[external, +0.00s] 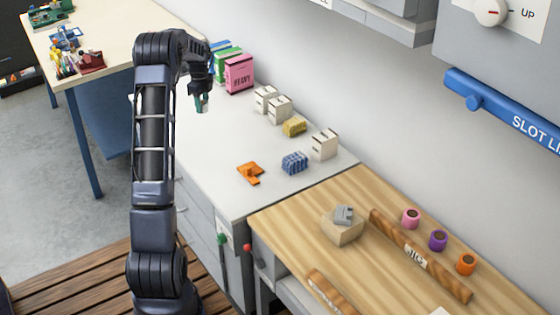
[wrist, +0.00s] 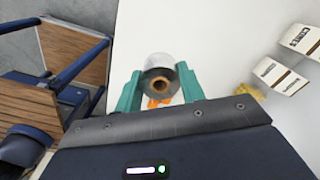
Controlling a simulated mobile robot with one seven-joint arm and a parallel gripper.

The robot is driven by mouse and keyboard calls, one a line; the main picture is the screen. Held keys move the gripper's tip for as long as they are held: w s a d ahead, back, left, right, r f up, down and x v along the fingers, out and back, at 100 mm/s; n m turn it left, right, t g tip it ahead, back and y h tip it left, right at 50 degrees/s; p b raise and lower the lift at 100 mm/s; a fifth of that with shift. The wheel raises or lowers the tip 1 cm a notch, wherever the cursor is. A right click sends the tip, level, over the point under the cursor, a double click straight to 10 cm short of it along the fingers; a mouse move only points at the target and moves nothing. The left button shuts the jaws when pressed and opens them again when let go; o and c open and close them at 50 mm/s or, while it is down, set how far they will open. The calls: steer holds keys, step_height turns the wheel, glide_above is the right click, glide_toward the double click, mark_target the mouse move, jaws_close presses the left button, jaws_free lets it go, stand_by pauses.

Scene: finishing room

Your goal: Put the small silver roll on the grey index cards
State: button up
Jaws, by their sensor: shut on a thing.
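My gripper (external: 202,103) hangs above the white counter on its left side, in front of the coloured boxes. In the wrist view its two teal fingers (wrist: 159,72) are shut on the small silver roll (wrist: 159,61), one on each side. The roll has a dark end and a brown core that faces the camera. In the external view I cannot make out the roll clearly between the fingers. A small grey item (external: 344,213) lies on a tan box on the wooden worktop; I cannot tell whether it is the grey index cards.
Pink (external: 239,75) and green boxes stand at the counter's back. White boxes (external: 324,144), a yellow block (external: 294,127), a blue patterned block (external: 294,162) and an orange piece (external: 250,172) are further right. The worktop holds a long wooden bar (external: 420,256) and coloured rolls (external: 438,240).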

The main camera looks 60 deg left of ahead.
steer(key=shift+r, duration=0.3)
steer(key=shift+w+d, duration=0.1)
steer(key=w+d+r+m, duration=0.35)
steer(key=w+d, duration=0.65)
steer(key=d, duration=0.4)
step_height(320, 180, up, 6)
steer(key=m, duration=1.2)
glide_above(344, 213)
step_height(344, 213, down, 20)
steer(key=shift+a+f, duration=0.1)
